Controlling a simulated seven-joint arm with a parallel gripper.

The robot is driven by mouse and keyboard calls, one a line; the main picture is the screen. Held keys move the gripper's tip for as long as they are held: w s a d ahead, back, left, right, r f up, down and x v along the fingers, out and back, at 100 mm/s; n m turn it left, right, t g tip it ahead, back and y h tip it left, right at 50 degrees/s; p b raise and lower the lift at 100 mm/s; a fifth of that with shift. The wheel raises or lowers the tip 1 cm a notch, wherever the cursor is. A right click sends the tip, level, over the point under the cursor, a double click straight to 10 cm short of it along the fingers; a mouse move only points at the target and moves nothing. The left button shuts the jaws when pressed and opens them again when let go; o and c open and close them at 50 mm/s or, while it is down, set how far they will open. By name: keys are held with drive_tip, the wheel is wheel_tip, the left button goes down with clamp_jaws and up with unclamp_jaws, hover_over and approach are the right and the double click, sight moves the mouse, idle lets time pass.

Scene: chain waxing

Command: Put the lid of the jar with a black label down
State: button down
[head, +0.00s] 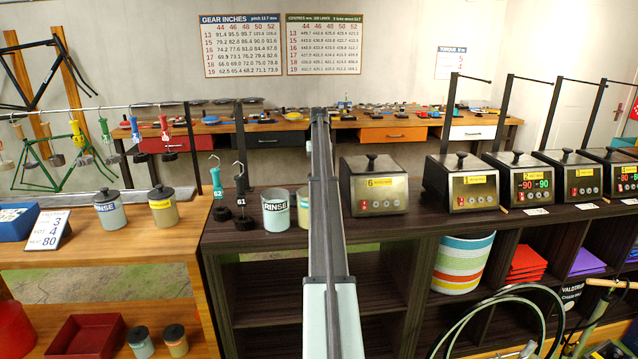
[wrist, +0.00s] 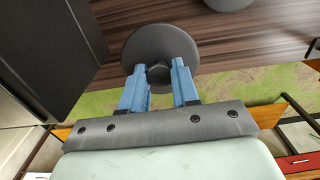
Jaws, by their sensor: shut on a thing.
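My gripper (wrist: 158,74) is shut on the knob of a round dark grey lid (wrist: 158,42) in the wrist view. In the head view the gripper and lid are hidden behind my arm. A pale jar with a dark RINSE label (head: 276,212) stands without a lid on the dark counter, left of my arm. A second jar (head: 303,206) with a yellow label is partly hidden by my arm.
A black heater box (head: 374,186) stands right of my arm, with several more beyond it. Hooks on weighted stands (head: 241,200) are left of the RINSE jar. Lidded jars (head: 110,212) stand on the left wooden bench. Some counter (head: 420,218) in front of the boxes is bare.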

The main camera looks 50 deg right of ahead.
drive_tip(key=shift+f, duration=2.7)
drive_tip(key=shift+f, duration=0.15)
drive_tip(key=c, duration=0.8)
unclamp_jaws()
drive_tip(key=shift+c, duration=0.2)
wheel_tip(320, 180, up, 12)
drive_tip(key=shift+r, duration=0.2)
